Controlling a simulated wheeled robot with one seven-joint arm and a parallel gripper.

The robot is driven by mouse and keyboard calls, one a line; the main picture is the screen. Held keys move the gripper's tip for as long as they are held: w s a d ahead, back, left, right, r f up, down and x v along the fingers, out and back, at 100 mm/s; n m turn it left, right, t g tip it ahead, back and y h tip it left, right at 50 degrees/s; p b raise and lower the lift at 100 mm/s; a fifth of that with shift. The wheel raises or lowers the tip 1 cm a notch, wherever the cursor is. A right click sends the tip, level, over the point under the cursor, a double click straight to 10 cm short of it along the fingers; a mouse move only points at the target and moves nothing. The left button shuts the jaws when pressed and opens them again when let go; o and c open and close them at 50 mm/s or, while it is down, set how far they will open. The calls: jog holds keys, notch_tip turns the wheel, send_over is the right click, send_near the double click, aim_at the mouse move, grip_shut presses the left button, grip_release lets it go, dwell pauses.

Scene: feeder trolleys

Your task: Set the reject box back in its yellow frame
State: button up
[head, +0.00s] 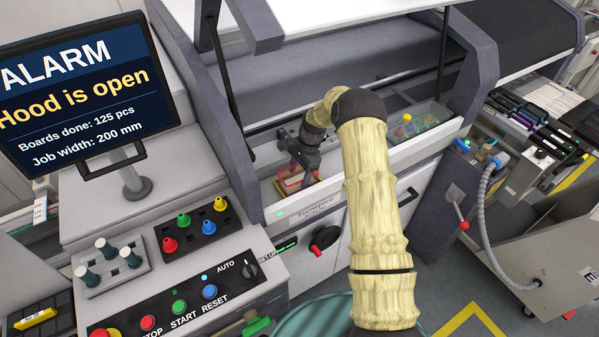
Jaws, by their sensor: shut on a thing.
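The reject box (289,184) shows as a small red-edged box low inside the machine's open front, just behind the front ledge. Yellow edges of the frame (281,190) show close around it; it is too small to tell whether the box is fully seated or tilted. My gripper (309,174) reaches down into the opening from above and is shut on the box, at its right side. The gripper's fingers and wrist hide part of the box and frame.
The raised hood (345,15) is above my arm. A tray of coloured pieces (418,125) lies right in the opening. An alarm screen (80,85) and control panel (185,310) stand left. A feeder trolley (555,245) with a grey hose stands right.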

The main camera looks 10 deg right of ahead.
dwell(0.3)
jog(key=o, duration=1.1)
jog(key=shift+o, duration=1.2)
